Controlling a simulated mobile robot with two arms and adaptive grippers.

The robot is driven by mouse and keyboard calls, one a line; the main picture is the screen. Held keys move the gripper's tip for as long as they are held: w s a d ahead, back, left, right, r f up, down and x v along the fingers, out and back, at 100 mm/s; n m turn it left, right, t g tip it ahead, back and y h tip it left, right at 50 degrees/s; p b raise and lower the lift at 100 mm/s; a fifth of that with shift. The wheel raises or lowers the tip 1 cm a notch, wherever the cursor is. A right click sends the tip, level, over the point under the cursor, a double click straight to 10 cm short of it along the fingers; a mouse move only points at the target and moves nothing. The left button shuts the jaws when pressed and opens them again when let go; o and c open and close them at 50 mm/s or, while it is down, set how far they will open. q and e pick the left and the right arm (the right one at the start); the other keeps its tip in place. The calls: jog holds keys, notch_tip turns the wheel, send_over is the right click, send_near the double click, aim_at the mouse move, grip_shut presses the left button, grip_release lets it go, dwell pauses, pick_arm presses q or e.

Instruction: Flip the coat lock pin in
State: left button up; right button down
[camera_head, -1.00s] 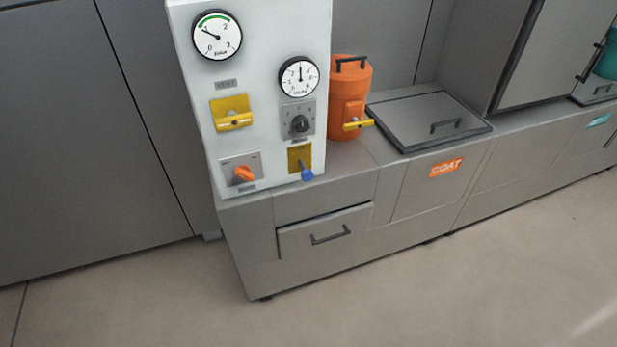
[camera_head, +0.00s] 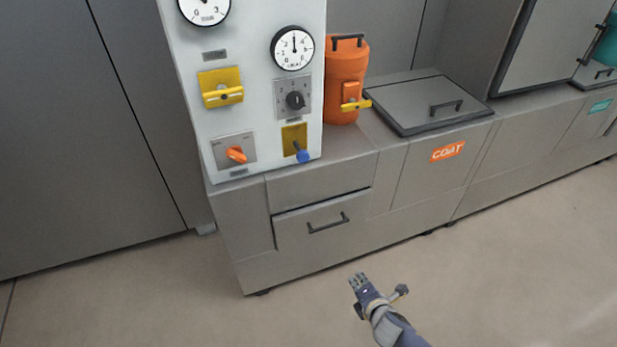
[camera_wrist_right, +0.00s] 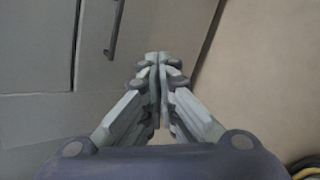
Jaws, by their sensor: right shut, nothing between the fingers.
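A hatch lid (camera_head: 428,99) with a dark handle lies closed on the counter above an orange COAT label (camera_head: 447,151). An orange canister (camera_head: 345,87) with a yellow lever (camera_head: 356,105) stands left of the lid. On the white panel are a yellow plate with a blue-knobbed lever (camera_head: 302,155) and a yellow bracket (camera_head: 221,90). I cannot tell which part is the lock pin. My right gripper (camera_head: 356,279) is shut and empty, low in front of the cabinet and apart from it. Its closed fingers (camera_wrist_right: 157,62) show in the right wrist view. My left gripper is out of view.
The panel also carries a dial gauge (camera_head: 292,48), a dark rotary knob (camera_head: 296,100) and an orange switch (camera_head: 236,154). A drawer handle (camera_head: 328,224) sticks out of the cabinet front. The floor (camera_head: 500,270) in front is clear.

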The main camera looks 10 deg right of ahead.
jog(key=w+a+r+n+t+y+b, duration=0.1)
jog(key=w+a+r+n+t, duration=0.1)
jog(key=r+n, duration=0.3)
jog(key=w+a+r+n+t+y+b, duration=0.1)
jog(key=w+a+r+n+t, duration=0.1)
jog(key=r, duration=1)
jog(key=w+a+r+n+t+y+b, duration=0.1)
jog(key=w+a+r+n+t+b, duration=0.1)
jog(key=r+n, duration=0.5)
jog(key=shift+w+a+r+n+t, duration=0.3)
jog(key=shift+w+a+r+t, duration=0.2)
jog(key=shift+w+a+r, duration=0.45)
jog(key=shift+s+a+f, duration=0.1)
send_near(304, 162)
jog(key=w, duration=0.4)
jog(key=w+a, duration=0.1)
jog(key=w, duration=0.2)
jog(key=shift+f, duration=0.15)
